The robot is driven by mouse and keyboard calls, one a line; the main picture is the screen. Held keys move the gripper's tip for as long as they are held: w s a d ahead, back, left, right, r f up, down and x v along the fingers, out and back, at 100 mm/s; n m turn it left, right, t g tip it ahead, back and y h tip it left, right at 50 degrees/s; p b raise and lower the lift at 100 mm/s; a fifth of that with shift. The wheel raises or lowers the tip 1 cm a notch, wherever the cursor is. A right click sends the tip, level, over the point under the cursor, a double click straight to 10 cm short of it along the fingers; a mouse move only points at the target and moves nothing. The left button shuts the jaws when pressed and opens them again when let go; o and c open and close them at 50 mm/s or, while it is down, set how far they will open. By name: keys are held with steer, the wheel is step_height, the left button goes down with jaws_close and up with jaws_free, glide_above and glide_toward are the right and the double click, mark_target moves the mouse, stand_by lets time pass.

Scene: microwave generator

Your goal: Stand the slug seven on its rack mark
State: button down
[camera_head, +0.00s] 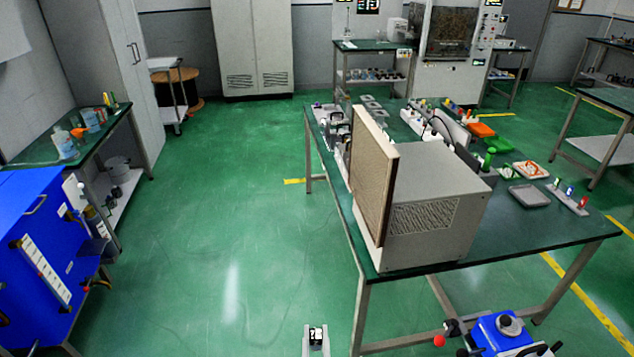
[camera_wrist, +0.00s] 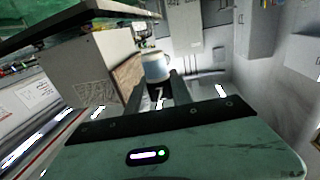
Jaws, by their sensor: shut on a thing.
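My gripper (camera_head: 316,345) is at the bottom of the head view, over the green floor and left of the table. It is shut on slug seven (camera_head: 316,333), which shows small and black-and-white there. In the wrist view slug seven (camera_wrist: 155,69) has a white and pale blue body and a dark band with a white 7, held between the two fingers (camera_wrist: 158,93). A narrow grey rack (camera_head: 567,198) with several coloured pieces stands at the table's right edge. I cannot make out any mark on it, or tell whether it is the slug's rack.
A blue cabinet (camera_head: 45,255) stands left. Open floor lies between.

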steer(key=s+r+p, duration=0.4)
steer(key=r+p, duration=0.9)
steer(key=s+r+p, duration=0.4)
steer(key=r+p, duration=0.8)
steer(key=p, duration=0.2)
steer(key=shift+s+d+r, duration=0.15)
steer(key=shift+s+r, duration=0.2)
steer(key=shift+r, duration=0.05)
steer(key=w+d+f+m+g+h+b, duration=0.1)
steer(key=w+d+m+h+b, duration=0.2)
steer(key=d+b, duration=0.45)
steer(key=w+d+f+m+g+h+b, duration=0.15)
steer(key=d+h+b, duration=0.25)
steer(key=d, duration=0.7)
steer(key=w+d+f+m+g+h+b, duration=0.1)
steer(key=d+m+h+b, duration=0.25)
steer(key=d+b, duration=0.4)
steer(key=s+d+m+g+h+b, duration=0.3)
steer(key=s+d+b, duration=0.4)
steer(key=d, duration=0.6)
steer(key=s+d+r+m+g+h+b, duration=0.1)
steer(key=s+d+m+g+h+b, duration=0.3)
steer(key=s+d+g+b, duration=0.3)
steer(key=shift+s+d+r+m+g, duration=0.2)
steer(key=shift+s+d+m+g, duration=0.4)
steer(key=shift+s+d, duration=1.9)
